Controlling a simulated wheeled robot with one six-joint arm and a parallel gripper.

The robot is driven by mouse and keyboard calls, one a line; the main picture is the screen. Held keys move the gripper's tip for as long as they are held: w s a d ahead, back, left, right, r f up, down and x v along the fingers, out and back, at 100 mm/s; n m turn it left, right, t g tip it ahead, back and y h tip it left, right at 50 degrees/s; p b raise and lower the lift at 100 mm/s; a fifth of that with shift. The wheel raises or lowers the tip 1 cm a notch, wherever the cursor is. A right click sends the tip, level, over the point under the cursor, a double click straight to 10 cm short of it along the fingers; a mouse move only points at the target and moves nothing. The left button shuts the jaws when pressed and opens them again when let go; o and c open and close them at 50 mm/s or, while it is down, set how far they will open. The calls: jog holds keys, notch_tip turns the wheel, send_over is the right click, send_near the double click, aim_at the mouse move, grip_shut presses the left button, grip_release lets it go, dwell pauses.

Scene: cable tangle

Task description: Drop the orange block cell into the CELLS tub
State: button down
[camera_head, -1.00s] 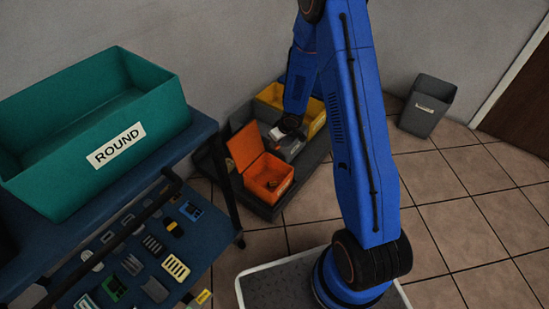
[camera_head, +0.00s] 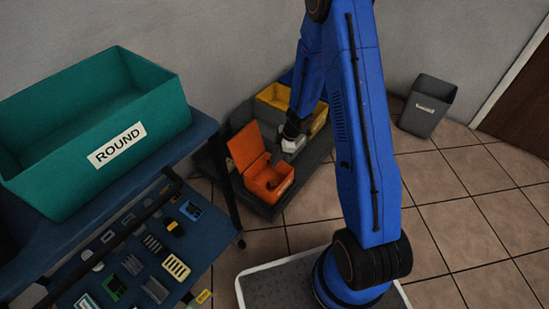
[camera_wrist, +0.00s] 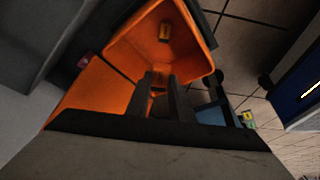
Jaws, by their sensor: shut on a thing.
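My gripper (camera_wrist: 160,84) is shut on a small orange-brown piece (camera_wrist: 158,91), which I take to be the orange block cell; it is mostly hidden between the dark fingers. An orange tub (camera_head: 270,188) with its lid (camera_head: 246,146) swung up stands on the low dark platform. In the wrist view the tub (camera_wrist: 190,65) opens just beyond my fingertips, with a small dark, yellow-marked piece (camera_wrist: 165,32) inside. I cannot read any CELLS label on it. In the head view my gripper (camera_head: 290,143) is above and behind the tub, its fingers too small to make out.
A yellow bin (camera_head: 273,95) stands behind, near the wall. A teal ROUND tub (camera_head: 60,165) sits on the blue cart at left, with several small parts on its lower shelf (camera_head: 150,262). A grey bin (camera_head: 428,105) stands on the open tiled floor at right.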

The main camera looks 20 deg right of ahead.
jog(key=shift+f, duration=2.65)
jog(key=c, duration=1.5)
grip_release()
jog(key=v, duration=1.7)
jog(key=shift+r, duration=0.25)
jog(key=shift+w, duration=0.1)
